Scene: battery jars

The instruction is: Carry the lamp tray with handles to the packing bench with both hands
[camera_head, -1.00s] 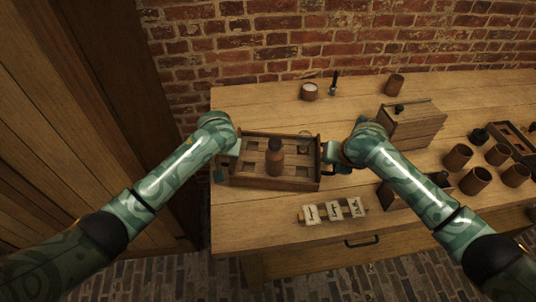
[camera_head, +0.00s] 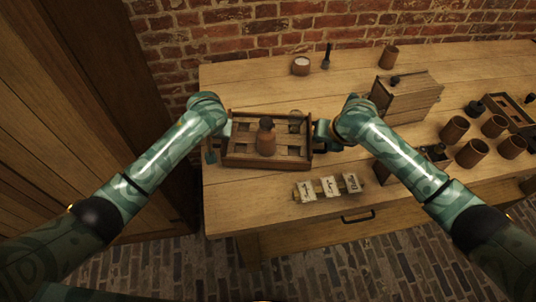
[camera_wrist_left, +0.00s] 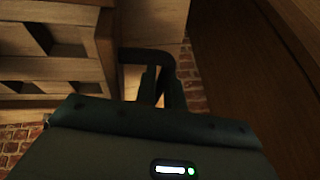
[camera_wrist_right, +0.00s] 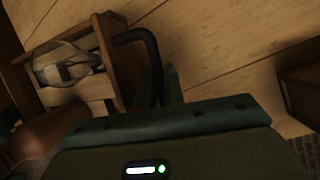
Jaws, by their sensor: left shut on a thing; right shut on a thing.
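The lamp tray (camera_head: 266,163) is a wooden tray with square compartments, over the left part of the workbench. A brown bottle-like jar with a dark top (camera_head: 266,138) stands in it, and a clear glass thing (camera_head: 295,122) sits in a back right compartment. My left gripper (camera_head: 222,143) is shut on the tray's left dark handle, which shows in the left wrist view (camera_wrist_left: 147,56). My right gripper (camera_head: 323,136) is shut on the right dark handle, seen in the right wrist view (camera_wrist_right: 150,48). The tray looks level; I cannot tell whether it touches the bench.
The bench (camera_head: 232,212) has a row of marked cards (camera_head: 328,188) in front of the tray. A wooden box (camera_head: 407,95) and several brown cups (camera_head: 454,129) stand to the right. A white-topped pot (camera_head: 301,66) stands behind. A tall wooden cabinet (camera_head: 95,90) is at left.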

